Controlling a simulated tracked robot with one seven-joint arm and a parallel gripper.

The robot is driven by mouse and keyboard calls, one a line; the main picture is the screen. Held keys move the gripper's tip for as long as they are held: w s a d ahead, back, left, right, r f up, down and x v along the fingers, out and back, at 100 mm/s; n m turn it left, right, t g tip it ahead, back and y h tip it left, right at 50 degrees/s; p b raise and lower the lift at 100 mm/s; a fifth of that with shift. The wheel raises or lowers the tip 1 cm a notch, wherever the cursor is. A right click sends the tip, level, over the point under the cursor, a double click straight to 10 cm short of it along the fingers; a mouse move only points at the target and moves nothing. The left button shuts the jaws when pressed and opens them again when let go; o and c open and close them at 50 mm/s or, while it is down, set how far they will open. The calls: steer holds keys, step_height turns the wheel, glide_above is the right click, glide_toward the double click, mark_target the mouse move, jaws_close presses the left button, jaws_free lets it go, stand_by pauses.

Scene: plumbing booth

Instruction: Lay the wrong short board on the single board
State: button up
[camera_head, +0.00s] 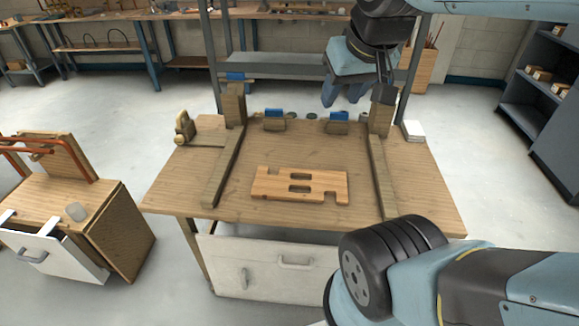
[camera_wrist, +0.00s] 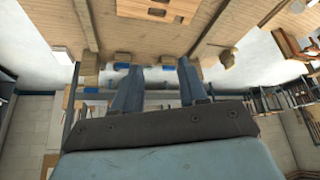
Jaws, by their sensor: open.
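A light wooden piece (camera_head: 325,182) with notched edges and two dark slots lies flat in the middle of the workbench (camera_head: 180,190). Whether it is one board or several laid together, and which is the wrong short board or the single board, I cannot tell. It also shows, cut off, at the top of the wrist view (camera_wrist: 150,10). My gripper (camera_head: 342,98) is open and empty, above and behind the bench's back edge, well away from the wooden piece. Its two blue fingers stand apart in the wrist view (camera_wrist: 158,88).
Two wooden rails (camera_head: 222,172) (camera_head: 384,180) flank the wooden piece, with upright posts at their back ends. Between the posts sit two blocks with blue tops (camera_head: 274,119) (camera_head: 338,121). A brass-coloured tool (camera_head: 183,126) stands back left, a white stack (camera_head: 413,131) back right.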

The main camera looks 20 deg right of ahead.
steer(key=shift+w, duration=0.25)
steer(key=shift+o, duration=0.2)
steer(key=shift+d, duration=0.1)
steer(key=shift+o, duration=0.8)
steer(key=n+g+h, duration=0.4)
steer(key=n+g, duration=0.3)
steer(key=n, duration=0.6)
glide_above(300, 183)
steer(key=w+a, duration=0.3)
steer(key=a, duration=0.2)
step_height(300, 183, down, 27)
steer(key=x, duration=0.8)
steer(key=s+x, duration=0.1)
steer(key=x, duration=0.4)
steer(key=shift+d, duration=0.15)
